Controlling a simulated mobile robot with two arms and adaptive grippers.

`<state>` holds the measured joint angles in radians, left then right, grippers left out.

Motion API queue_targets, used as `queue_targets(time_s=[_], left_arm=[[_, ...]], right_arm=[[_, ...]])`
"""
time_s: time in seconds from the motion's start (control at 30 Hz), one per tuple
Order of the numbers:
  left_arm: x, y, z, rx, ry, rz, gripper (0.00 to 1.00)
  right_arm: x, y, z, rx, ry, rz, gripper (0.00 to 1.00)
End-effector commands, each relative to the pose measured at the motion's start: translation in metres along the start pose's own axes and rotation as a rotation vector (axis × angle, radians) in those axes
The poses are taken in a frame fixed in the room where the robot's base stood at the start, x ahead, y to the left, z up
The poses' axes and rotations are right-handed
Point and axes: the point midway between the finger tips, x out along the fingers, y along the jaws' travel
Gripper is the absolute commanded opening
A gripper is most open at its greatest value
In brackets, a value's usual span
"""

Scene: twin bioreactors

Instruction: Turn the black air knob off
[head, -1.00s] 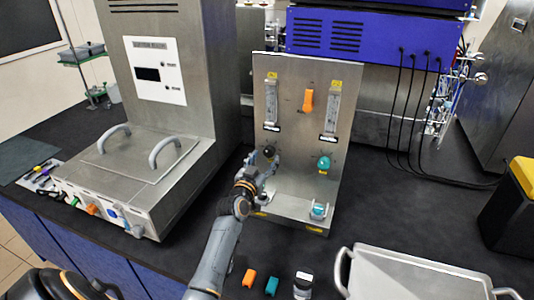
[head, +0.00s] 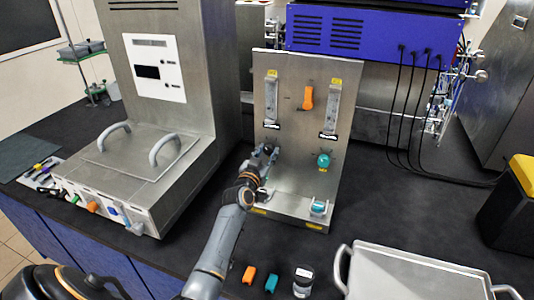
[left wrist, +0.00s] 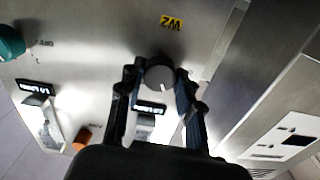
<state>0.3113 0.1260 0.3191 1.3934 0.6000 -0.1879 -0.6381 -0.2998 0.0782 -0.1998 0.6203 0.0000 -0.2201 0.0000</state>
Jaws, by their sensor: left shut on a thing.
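The black air knob (head: 268,148) is on the left side of the upright metal panel (head: 291,112), below the left flow tube. In the left wrist view the round knob (left wrist: 160,73) shows a pale mark near its lower edge. My left gripper (head: 265,157) is at the panel with its fingers around the knob. In the left wrist view the left gripper (left wrist: 158,80) has one finger on each side of the knob, shut on it. My right gripper is not in view.
A teal knob (head: 323,160) is to the right on the same panel, and an orange valve handle (head: 308,98) is above. A steel unit with handles (head: 140,155) stands left. A metal tray (head: 400,275) and small loose parts lie in front.

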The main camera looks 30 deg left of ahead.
Motion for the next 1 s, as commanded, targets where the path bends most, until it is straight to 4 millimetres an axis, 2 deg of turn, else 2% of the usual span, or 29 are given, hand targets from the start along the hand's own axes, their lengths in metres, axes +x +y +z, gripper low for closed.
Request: queue_targets(time_s=[0.37, 1.0], left_arm=[[0.0000, 0.0001, 0.0000, -0.107, 0.000, 0.000, 0.03], [0.0001, -0.0001, -0.0003, -0.677, 0.001, 0.000, 0.03]], right_arm=[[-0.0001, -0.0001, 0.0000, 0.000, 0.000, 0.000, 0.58], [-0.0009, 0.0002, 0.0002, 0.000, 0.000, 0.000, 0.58]])
